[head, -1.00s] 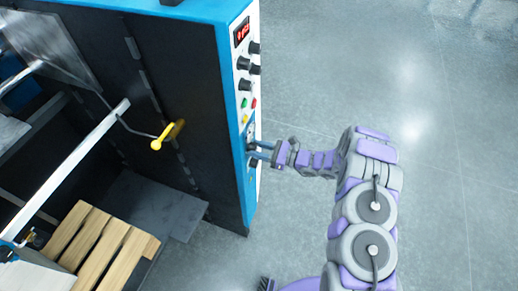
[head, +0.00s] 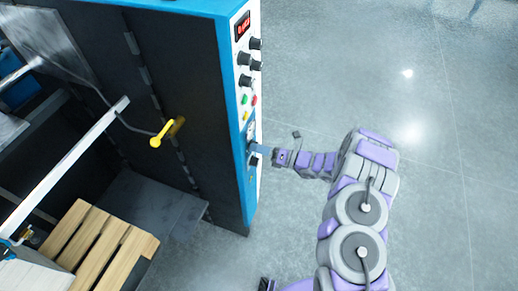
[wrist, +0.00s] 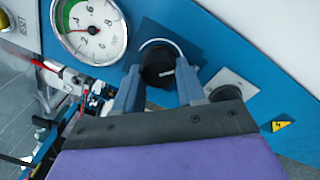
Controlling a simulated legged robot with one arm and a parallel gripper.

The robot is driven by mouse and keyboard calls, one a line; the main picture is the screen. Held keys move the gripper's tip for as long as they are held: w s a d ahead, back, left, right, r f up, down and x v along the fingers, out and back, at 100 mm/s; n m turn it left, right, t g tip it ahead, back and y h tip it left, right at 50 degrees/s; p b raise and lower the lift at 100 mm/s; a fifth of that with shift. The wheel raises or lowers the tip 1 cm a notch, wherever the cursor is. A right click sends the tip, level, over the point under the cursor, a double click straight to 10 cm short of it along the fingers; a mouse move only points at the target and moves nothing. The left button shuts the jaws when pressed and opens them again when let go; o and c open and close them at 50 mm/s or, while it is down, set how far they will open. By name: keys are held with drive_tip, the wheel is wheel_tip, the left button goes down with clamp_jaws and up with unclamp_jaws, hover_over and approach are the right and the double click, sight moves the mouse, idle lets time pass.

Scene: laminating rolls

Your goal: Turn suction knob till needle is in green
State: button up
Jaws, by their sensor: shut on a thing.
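The black suction knob (wrist: 158,66) with a white pointer line sits on the blue panel in the wrist view. My gripper (wrist: 158,82) has one finger on each side of the knob and is shut on it. The round white gauge (wrist: 106,40) is up and left of the knob. Its green band lies at the left and upper left of the dial. A thin reddish needle points left from the hub, near the lower end of the green; its exact reading is hard to tell. In the head view my gripper (head: 262,149) reaches the panel's lower part, hiding the knob.
The blue and black machine (head: 190,90) carries a red display (head: 243,26), several black knobs and coloured buttons above my gripper. A yellow-ended handle (head: 157,141) and a wooden pallet (head: 100,245) are at left. The grey floor at right is clear.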

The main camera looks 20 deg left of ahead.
drive_tip(key=shift+w+d+r+m, duration=0.1)
drive_tip(key=shift+w+m, duration=0.05)
drive_tip(key=shift+m, duration=1.95)
drive_tip(key=shift+t, duration=0.3)
drive_tip(key=o, duration=0.9)
drive_tip(key=shift+w, duration=0.15)
drive_tip(key=shift+o, duration=0.8)
drive_tip(key=shift+s, duration=0.2)
drive_tip(key=s+d+f+p, duration=0.1)
drive_tip(key=d, duration=1.6)
drive_tip(key=shift+d+f, duration=0.15)
drive_tip(key=shift+s, duration=0.1)
